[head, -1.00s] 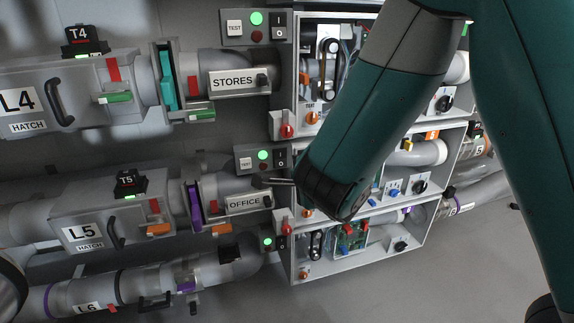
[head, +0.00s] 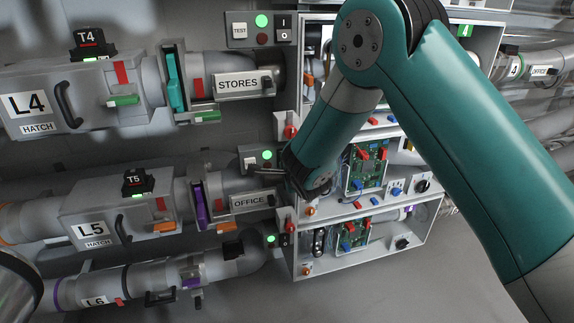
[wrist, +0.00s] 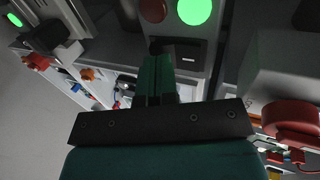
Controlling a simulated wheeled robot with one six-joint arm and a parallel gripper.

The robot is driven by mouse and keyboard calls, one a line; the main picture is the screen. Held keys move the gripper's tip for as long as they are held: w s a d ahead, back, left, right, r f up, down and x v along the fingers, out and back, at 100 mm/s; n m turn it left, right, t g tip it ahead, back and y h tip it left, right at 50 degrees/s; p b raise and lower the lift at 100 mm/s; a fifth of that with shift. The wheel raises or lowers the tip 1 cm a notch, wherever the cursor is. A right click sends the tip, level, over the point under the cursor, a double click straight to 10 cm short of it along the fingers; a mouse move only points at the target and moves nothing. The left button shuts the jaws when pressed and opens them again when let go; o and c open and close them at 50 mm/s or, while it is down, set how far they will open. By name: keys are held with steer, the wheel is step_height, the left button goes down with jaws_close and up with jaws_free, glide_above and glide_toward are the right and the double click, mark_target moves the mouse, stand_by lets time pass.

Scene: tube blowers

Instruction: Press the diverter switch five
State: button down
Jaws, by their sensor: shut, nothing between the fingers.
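My gripper (head: 262,170) is shut and empty, with its tips at the grey control panel (head: 243,151) above the OFFICE label of line L5. The panel has a lit green lamp (head: 267,155). Its lower part and its switch are largely hidden by my gripper and wrist. In the wrist view the shut fingers (wrist: 157,50) point at the panel face, below a lit green lamp (wrist: 195,10) and a dark red lamp (wrist: 153,10). I cannot tell whether the tips touch. No part I see is labelled as a diverter switch.
A black T5 box (head: 133,181) sits on the L5 hatch housing (head: 95,215). The OFFICE tube with a purple gate (head: 199,205) runs left of the panel. A cabinet with circuit boards (head: 365,168) is behind my arm. Another panel (head: 262,30) is above, by STORES.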

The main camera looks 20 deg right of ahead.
steer(key=shift+w+f, duration=0.15)
steer(key=shift+w, duration=0.05)
steer(key=shift+w+f+t+b, duration=0.1)
steer(key=shift+w+t+b, duration=0.15)
steer(key=shift+b, duration=0.95)
steer(key=shift+r, duration=0.9)
steer(key=b+v, duration=0.2)
steer(key=v, duration=1.2)
steer(key=shift+r, duration=0.3)
